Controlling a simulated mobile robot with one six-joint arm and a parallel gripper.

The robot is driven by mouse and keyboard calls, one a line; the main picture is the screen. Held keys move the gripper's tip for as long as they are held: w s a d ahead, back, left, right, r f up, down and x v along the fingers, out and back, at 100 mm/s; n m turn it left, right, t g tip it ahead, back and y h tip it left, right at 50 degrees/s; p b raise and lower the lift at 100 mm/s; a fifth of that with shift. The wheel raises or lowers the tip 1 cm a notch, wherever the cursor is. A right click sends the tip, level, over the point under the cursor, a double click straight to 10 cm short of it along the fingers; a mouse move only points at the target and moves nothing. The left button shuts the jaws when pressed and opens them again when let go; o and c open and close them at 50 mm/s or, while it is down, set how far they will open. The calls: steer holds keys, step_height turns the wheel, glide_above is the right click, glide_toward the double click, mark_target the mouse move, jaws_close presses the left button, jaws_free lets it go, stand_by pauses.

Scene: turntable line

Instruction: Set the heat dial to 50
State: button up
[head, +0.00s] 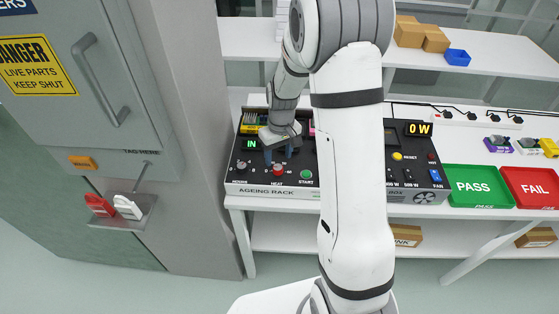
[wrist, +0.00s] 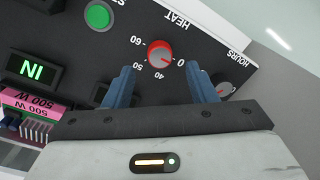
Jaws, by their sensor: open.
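The heat dial (head: 278,169) is a red knob on the sloped black front of the ageing rack (head: 272,191). In the wrist view the heat dial (wrist: 160,52) is seen with the marks 0, 40, 50 and 60 around it. Its pointer appears to face the 0 mark, though it is small. My gripper (head: 278,156) is over the panel just behind the dial. In the wrist view my gripper (wrist: 162,80) has its two blue fingers wide apart, with nothing between them. The dial lies just beyond the fingertips, apparently not gripped.
The green start button (wrist: 97,15) and the hours dial (wrist: 224,89) flank the heat dial. The IN display (head: 250,144) is lit green. Right of my arm are a box showing 0 W (head: 418,129), a green PASS tray (head: 480,187) and a red FAIL tray (head: 533,187). A grey cabinet stands left.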

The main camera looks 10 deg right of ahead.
mark_target(278, 167)
steer(key=shift+a+f+p, duration=0.15)
steer(key=shift+f+p, duration=0.15)
steer(key=shift+f, duration=1.9)
steer(key=shift+c, duration=0.3)
steer(key=c, duration=0.9)
